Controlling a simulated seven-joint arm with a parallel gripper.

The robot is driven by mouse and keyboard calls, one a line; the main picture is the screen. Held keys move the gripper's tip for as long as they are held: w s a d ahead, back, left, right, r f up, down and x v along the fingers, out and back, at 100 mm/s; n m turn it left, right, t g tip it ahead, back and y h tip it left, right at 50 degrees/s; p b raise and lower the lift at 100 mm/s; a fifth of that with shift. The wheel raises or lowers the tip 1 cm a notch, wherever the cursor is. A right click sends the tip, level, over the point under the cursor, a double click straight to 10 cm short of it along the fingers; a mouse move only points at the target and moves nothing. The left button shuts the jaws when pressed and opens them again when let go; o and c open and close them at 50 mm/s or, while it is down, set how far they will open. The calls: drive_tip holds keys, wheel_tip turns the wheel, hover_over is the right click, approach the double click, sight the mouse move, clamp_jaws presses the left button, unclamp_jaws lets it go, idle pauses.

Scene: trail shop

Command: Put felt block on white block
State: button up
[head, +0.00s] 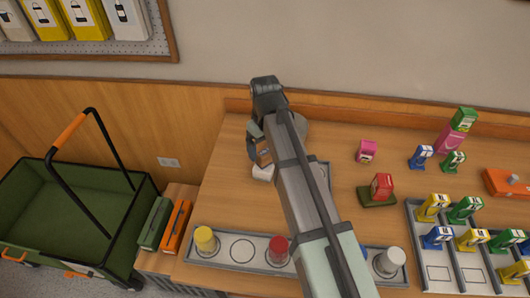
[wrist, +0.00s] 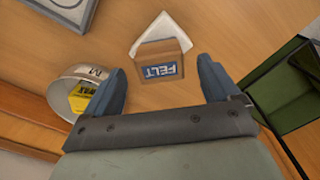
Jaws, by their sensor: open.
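The felt block (wrist: 160,62) is brown with a blue FELT label, and also shows in the head view (head: 264,155). The white block (wrist: 163,27) shows past its far side in the wrist view and below it in the head view (head: 263,173). The felt block overlaps the white block in both views and appears to rest on it, turned at an angle; the contact is hidden. My gripper (wrist: 161,86) is open, its fingers apart on either side of the felt block's near end, with gaps visible.
A round bowl marked M (wrist: 62,82) holding a yellow wax block (wrist: 84,97) is beside the left finger. A grey tray (head: 228,264) with cylinders lies at the front. A green cart (head: 70,210) stands left. Small boxes and another tray (head: 438,274) fill the right.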

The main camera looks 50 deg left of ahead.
sight(265, 152)
wheel_tip(265, 152, up, 8)
drive_tip(key=shift+r, duration=0.2)
idle(0.7)
